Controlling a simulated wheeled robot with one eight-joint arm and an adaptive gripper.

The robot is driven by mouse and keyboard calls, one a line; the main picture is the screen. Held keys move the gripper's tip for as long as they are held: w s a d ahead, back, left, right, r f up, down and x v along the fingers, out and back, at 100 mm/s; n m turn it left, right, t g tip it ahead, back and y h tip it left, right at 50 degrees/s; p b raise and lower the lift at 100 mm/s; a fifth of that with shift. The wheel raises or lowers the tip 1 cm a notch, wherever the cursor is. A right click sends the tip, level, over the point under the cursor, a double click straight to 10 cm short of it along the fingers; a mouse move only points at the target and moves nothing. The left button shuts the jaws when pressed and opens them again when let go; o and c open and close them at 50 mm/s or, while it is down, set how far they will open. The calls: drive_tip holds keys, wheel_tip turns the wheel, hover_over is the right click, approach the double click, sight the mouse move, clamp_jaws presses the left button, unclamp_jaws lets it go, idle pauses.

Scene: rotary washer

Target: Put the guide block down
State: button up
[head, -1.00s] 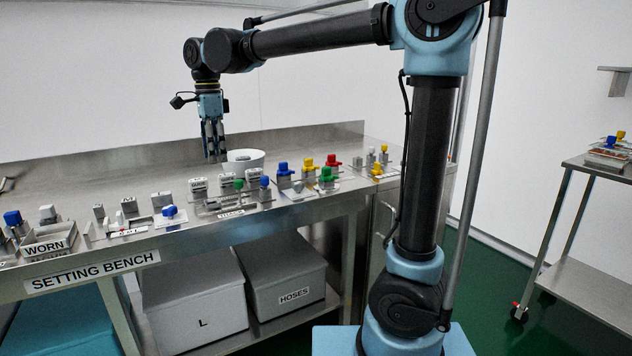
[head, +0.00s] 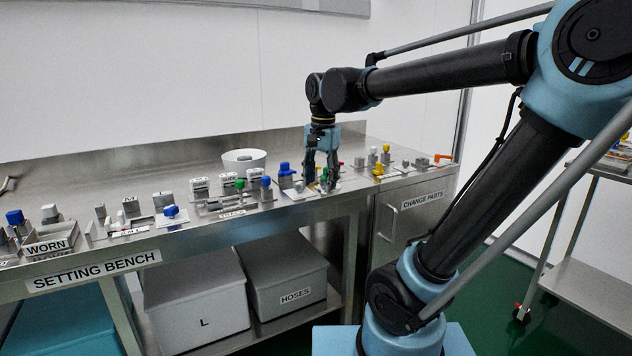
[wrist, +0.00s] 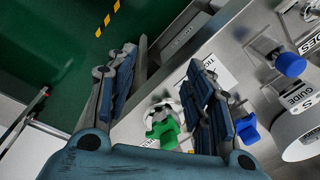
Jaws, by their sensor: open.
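My gripper (head: 321,184) is open over the right part of the setting bench, among the colored knobs. No held block shows between its fingers (wrist: 168,65) in the wrist view. A green-knobbed part (wrist: 162,128) shows between and below the fingers there. A pale block marked "GUIDE" and "S" (wrist: 296,98) lies at the right of the wrist view, apart from the fingers. Several pale, labelled blocks stand on the bench left of my gripper in the head view, one of them at the rack's right end (head: 254,177); their lettering is too small to read.
A white bowl (head: 243,159) stands behind the labelled blocks. A blue-knobbed part (head: 285,169) is just left of my gripper. Small parts and an orange handle (head: 442,158) are to the right. Bins marked "L" (head: 196,295) and "HOSES" (head: 283,275) sit below. The back strip is mostly clear.

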drive_tip(key=s+d+f+n, duration=0.3)
drive_tip(key=s+d+f, duration=0.3)
drive_tip(key=d+f, duration=0.3)
drive_tip(key=s+d+f+n+t, duration=0.1)
drive_tip(key=s+d+f+n, duration=0.2)
drive_tip(key=s+d+f, duration=0.3)
drive_tip(key=d+f, duration=0.3)
drive_tip(key=shift+s+f+n, duration=0.25)
drive_tip(key=shift+s+n, duration=0.05)
drive_tip(key=shift+s, duration=0.1)
drive_tip(key=shift+w+f, duration=0.2)
drive_tip(key=shift+w, duration=0.2)
